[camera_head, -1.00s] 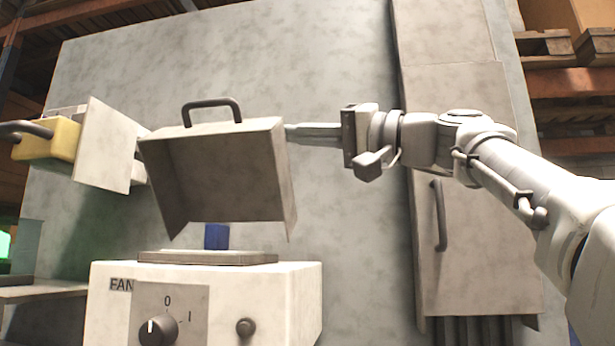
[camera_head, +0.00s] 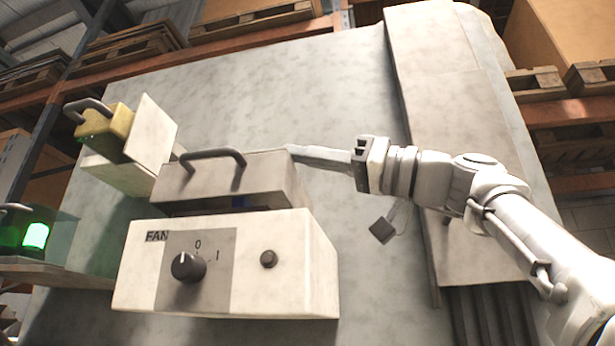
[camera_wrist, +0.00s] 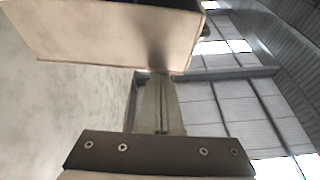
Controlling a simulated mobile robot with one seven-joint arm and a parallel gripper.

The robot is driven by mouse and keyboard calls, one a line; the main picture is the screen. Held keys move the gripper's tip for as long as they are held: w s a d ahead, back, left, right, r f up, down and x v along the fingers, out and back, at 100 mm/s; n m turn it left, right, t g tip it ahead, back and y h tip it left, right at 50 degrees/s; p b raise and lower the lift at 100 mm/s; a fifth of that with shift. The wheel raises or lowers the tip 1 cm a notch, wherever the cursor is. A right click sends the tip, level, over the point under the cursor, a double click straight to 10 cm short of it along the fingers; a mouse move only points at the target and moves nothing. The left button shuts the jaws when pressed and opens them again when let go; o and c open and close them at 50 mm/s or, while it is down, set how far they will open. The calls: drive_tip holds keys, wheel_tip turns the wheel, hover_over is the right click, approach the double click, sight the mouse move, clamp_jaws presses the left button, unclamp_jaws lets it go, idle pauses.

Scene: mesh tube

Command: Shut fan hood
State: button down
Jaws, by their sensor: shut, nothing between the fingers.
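The fan hood (camera_head: 228,180) is a grey metal cover with a dark bar handle (camera_head: 213,156) on its upper face, behind and above the white FAN box (camera_head: 290,265).
The FAN box carries a black knob (camera_head: 188,267) and a button (camera_head: 268,259). A yellow part with a handle (camera_head: 112,128) and a white plate stand at left. A green lamp (camera_head: 36,235) glows at far left. A tall grey panel (camera_head: 440,80) stands behind my arm.

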drive_tip(key=shift+s+f+b, duration=0.1)
drive_tip(key=shift+f+b, duration=0.65)
drive_tip(key=shift+f, duration=0.25)
drive_tip(key=shift+d+f, duration=0.1)
